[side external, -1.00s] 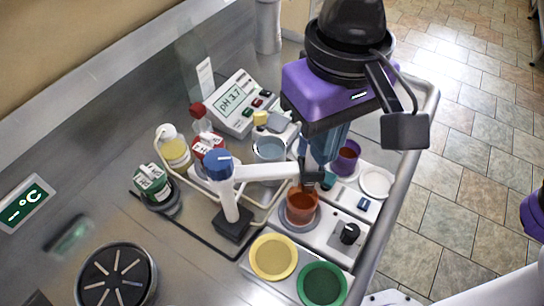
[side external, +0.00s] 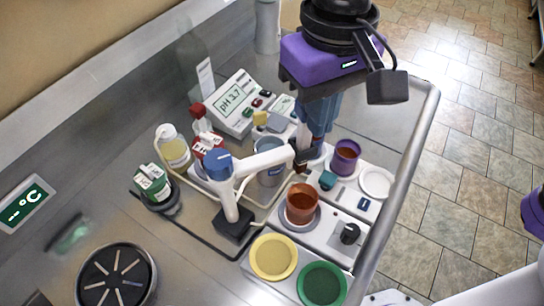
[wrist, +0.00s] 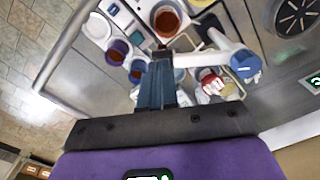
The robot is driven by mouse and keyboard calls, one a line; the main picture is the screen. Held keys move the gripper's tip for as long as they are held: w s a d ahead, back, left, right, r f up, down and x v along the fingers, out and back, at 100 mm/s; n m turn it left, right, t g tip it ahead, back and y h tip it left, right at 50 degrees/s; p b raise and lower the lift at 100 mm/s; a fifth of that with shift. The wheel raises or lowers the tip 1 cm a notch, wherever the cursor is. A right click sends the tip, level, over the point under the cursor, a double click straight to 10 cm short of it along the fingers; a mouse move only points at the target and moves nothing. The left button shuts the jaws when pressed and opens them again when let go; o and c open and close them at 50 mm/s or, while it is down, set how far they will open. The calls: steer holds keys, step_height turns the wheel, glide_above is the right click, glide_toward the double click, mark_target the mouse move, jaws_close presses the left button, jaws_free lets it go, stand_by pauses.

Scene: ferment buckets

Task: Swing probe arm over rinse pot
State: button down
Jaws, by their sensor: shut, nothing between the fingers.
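The probe arm (side external: 264,163) is a white boom with a blue knob (side external: 218,165) on a dark base. It now reaches toward the back right, over the grey-blue rinse pot (side external: 270,176). Its dark outer end sits just right of the pot's rim, not clearly above its middle. My gripper (side external: 303,158) is shut and empty, against or right beside that end; contact is hard to tell. In the wrist view the gripper (wrist: 163,57) is at the tip of the boom (wrist: 215,46) and hides part of the pot.
An orange-brown beaker (side external: 301,204) stands on a white stirrer in front. A purple cup (side external: 345,157) and a white dish (side external: 376,182) are at right. A pH meter (side external: 238,104) stands behind, bottles (side external: 174,150) at left. Yellow (side external: 273,257) and green (side external: 323,284) discs lie in front.

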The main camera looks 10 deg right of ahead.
steer(key=shift+w, duration=0.35)
steer(key=shift+w+a, duration=0.15)
steer(key=shift+w, duration=1.55)
steer(key=w, duration=0.1)
steer(key=w+a, duration=0.1)
steer(key=shift+w+a, duration=0.1)
steer(key=shift+w, duration=0.2)
steer(key=shift+s, duration=0.1)
steer(key=shift+s+d, duration=0.35)
steer(key=shift+s, duration=0.2)
